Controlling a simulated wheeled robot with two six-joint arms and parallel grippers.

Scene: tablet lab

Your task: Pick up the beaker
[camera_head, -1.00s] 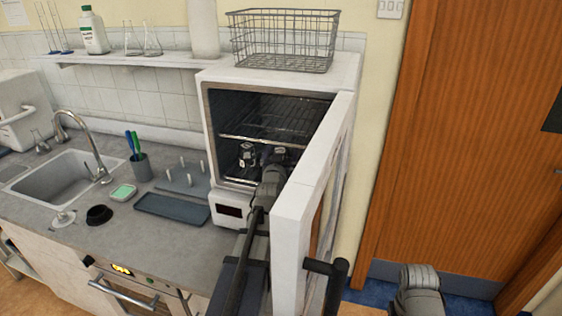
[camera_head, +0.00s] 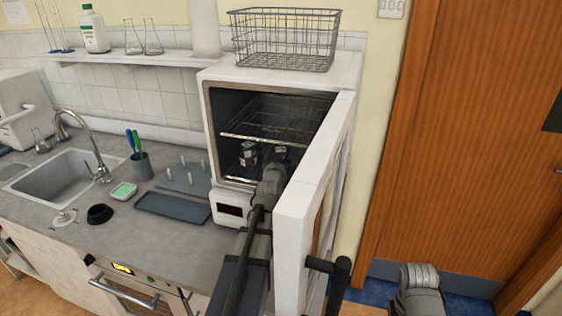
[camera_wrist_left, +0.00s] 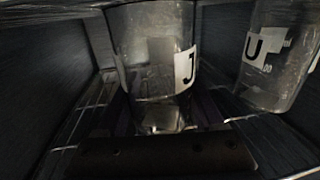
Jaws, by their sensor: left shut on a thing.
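A clear glass beaker with a white label marked J (camera_wrist_left: 155,65) stands upright on the wire shelf, in the middle of the left wrist view. My left gripper (camera_wrist_left: 165,120) is shut on it, its dark fingers low on either side of the glass. A second beaker marked U (camera_wrist_left: 275,60) stands to the right of it, apart from it. In the head view my left gripper (camera_head: 274,168) reaches into the open oven, where two small beakers show, dim and partly hidden by the gripper. My right gripper's fingers are not seen.
The oven (camera_head: 228,192) has its door (camera_head: 300,200) open on the right, close beside my left arm. Another wire rack (camera_head: 270,135) is above the beakers. A wire basket (camera_head: 285,40) sits on top. A grey tray (camera_head: 173,207) lies on the counter left of the oven.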

